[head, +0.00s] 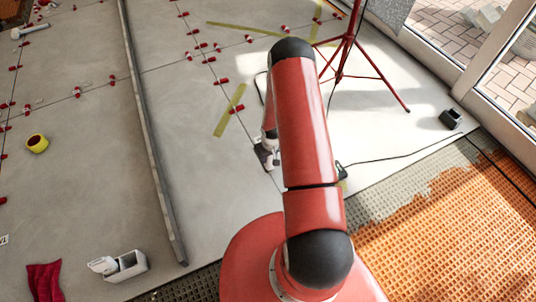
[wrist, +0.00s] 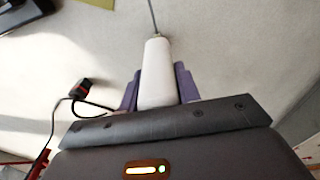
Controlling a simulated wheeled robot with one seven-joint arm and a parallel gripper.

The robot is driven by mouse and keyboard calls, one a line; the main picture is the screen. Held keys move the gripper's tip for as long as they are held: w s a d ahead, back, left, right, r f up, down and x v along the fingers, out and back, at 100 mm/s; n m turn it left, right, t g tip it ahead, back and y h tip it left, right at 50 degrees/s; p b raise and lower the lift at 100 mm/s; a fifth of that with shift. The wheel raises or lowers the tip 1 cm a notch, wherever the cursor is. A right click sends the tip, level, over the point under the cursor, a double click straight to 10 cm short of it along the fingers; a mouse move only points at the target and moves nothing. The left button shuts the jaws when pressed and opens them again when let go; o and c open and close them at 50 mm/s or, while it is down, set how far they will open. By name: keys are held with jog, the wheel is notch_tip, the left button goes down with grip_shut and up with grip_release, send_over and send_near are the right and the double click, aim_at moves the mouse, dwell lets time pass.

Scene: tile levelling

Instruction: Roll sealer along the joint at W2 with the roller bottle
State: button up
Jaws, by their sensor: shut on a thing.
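In the wrist view, my gripper (wrist: 157,88) has its purple fingers closed on both sides of a white tapered roller bottle (wrist: 156,62). A thin grey stem leads from the bottle's tip towards the top edge. The tip's far end is out of view there, so I cannot tell whether it touches the floor. In the head view, my gripper (head: 267,154) is low over the pale tiles, mostly hidden behind my red arm. A tile joint (head: 222,97) with red clips runs down towards it. No W2 label is readable.
A long grey bar (head: 150,130) lies left of my arm. A red tripod (head: 347,45) stands beyond it on the right. A black cable runs to a dark box (head: 450,119). A white tray (head: 134,268), red cloth (head: 45,281) and yellow tape roll (head: 37,143) lie left.

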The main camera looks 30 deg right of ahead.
jog(key=shift+s, duration=0.65)
